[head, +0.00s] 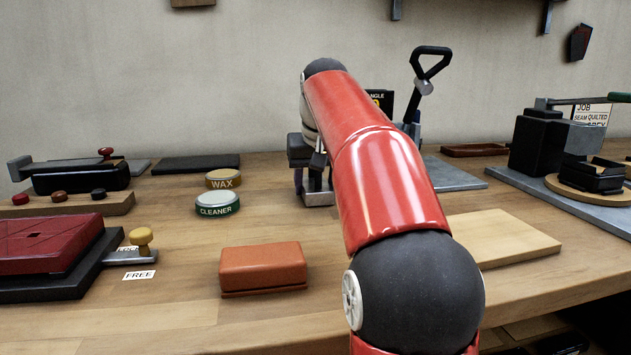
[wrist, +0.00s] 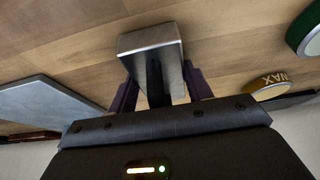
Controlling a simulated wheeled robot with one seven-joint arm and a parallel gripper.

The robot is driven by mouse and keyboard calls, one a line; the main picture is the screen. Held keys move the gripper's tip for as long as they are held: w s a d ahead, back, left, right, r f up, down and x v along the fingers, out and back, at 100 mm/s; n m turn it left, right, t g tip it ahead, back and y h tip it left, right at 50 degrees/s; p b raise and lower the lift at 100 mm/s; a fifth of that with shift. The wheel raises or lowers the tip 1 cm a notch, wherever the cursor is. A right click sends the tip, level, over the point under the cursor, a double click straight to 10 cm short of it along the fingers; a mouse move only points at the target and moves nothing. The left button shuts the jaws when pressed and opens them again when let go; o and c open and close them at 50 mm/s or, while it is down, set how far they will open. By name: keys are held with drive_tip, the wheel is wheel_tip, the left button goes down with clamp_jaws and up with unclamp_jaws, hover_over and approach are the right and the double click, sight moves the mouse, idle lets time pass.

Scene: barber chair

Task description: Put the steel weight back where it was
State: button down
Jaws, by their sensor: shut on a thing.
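The steel weight (wrist: 150,42) is a bright metal block held between the dark fingers of my gripper (wrist: 158,85) in the wrist view. In the head view the weight (head: 319,199) shows low beneath my gripper (head: 314,180), at or just above the wooden bench. I cannot tell whether it touches the wood. My red arm hides part of the bench behind and to the right of it. No marked spot for the weight can be made out.
Tins of wax (head: 223,179) and cleaner (head: 217,203) stand left of my gripper. An orange-brown block (head: 263,268) lies in front. A pale board (head: 497,239) and a grey plate (head: 455,174) lie to the right. Bare bench surrounds the weight.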

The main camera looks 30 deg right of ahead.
drive_tip(key=c, duration=0.6)
unclamp_jaws()
drive_tip(key=shift+o, duration=0.2)
drive_tip(key=shift+f, duration=0.2)
drive_tip(key=p+v, duration=0.2)
drive_tip(key=v, duration=0.5)
drive_tip(key=shift+s+r, duration=0.25)
drive_tip(key=shift+r, duration=0.3)
